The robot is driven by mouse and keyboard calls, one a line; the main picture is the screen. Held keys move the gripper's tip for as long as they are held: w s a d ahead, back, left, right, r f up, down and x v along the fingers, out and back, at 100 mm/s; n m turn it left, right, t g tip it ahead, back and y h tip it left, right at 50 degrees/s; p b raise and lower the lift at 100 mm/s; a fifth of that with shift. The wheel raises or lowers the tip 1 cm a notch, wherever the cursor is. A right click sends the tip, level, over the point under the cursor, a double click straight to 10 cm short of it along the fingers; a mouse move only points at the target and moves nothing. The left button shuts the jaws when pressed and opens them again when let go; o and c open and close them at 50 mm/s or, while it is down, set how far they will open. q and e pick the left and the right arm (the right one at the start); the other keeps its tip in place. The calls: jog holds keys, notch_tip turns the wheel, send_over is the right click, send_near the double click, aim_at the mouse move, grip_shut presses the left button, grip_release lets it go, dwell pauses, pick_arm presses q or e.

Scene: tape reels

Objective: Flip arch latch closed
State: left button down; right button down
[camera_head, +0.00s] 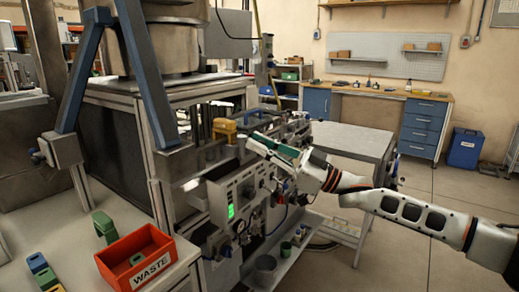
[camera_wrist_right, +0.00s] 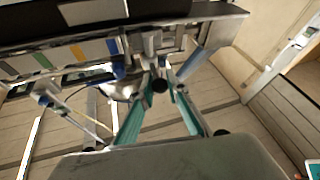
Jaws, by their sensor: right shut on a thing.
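My right gripper (camera_head: 272,148) reaches in from the right to the top front edge of the grey machine (camera_head: 186,162). In the right wrist view its teal fingers (camera_wrist_right: 158,82) close in on a small dark-tipped part (camera_wrist_right: 158,86) by the machine's edge. I cannot tell for sure that this part is the arch latch, and its angle is not clear. A yellow arch-shaped piece (camera_head: 224,128) stands on the machine's top, left of the gripper. My left gripper is not in view.
A red WASTE bin (camera_head: 140,262) stands on the left table (camera_head: 40,196) near loose coloured pieces. The front panel (camera_head: 232,198) has gauges and a green display. A grey side table (camera_head: 352,140) stands behind my right arm.

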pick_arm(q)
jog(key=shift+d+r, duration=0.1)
pick_arm(e)
jog(key=shift+d+r, duration=0.1)
jog(key=shift+r, duration=0.05)
jog(key=c, duration=2)
grip_release()
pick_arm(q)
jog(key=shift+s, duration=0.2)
pick_arm(e)
jog(key=shift+o, duration=0.2)
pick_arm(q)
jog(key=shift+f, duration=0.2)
pick_arm(e)
jog(key=v, duration=1.2)
